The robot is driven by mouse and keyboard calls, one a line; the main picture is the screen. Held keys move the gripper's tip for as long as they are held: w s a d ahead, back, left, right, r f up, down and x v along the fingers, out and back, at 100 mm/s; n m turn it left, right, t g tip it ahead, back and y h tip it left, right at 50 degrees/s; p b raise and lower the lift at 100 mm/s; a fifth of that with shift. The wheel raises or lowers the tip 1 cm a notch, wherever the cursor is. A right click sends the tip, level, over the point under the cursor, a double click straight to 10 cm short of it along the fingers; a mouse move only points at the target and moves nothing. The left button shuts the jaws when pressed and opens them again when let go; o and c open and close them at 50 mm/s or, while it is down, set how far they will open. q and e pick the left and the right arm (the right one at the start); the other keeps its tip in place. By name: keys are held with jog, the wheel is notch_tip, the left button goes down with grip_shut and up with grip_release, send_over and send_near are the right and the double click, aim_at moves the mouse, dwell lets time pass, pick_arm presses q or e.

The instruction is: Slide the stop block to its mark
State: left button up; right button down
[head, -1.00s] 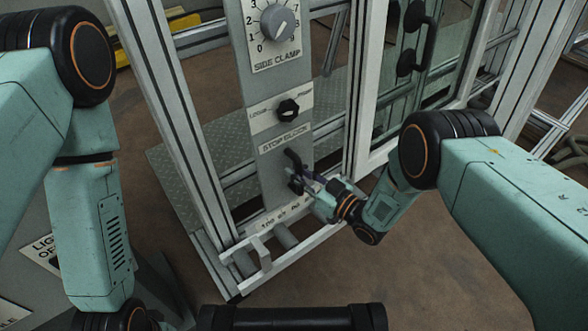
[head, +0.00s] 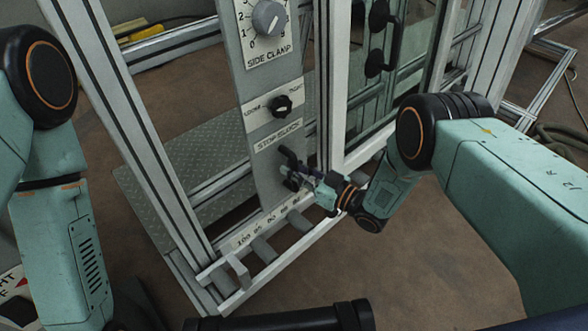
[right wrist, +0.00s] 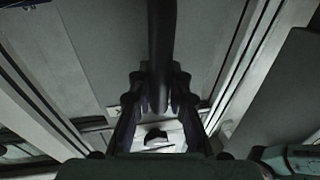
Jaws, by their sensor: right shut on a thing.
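The stop block's black handle (head: 287,154) stands out from the grey panel, just under the STOP BLOCK label (head: 278,137). My right gripper (head: 298,178) is shut on this handle. In the right wrist view the dark bar of the handle (right wrist: 161,45) runs down between the two fingers of my right gripper (right wrist: 160,92). A number scale (head: 262,228) runs along the panel's lower edge; its right part is hard to read. I cannot make out the mark, and the block itself is largely hidden behind the gripper. My left gripper is out of view.
A black LOOSE/TIGHT knob (head: 281,106) and a SIDE CLAMP dial (head: 268,17) sit above the label. Metal rails (head: 262,250) cross below the panel. A glass door with a black handle (head: 385,38) stands to the right, near my right arm. The floor in front is clear.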

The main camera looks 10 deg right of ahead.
jog(key=shift+w+d, duration=0.15)
jog(key=shift+d, duration=0.25)
jog(key=c, duration=1.3)
grip_release()
jog(key=shift+c, duration=0.2)
jog(key=shift+o, duration=0.4)
jog(key=shift+a, duration=0.15)
jog(key=v, duration=1.2)
jog(key=shift+a, duration=0.1)
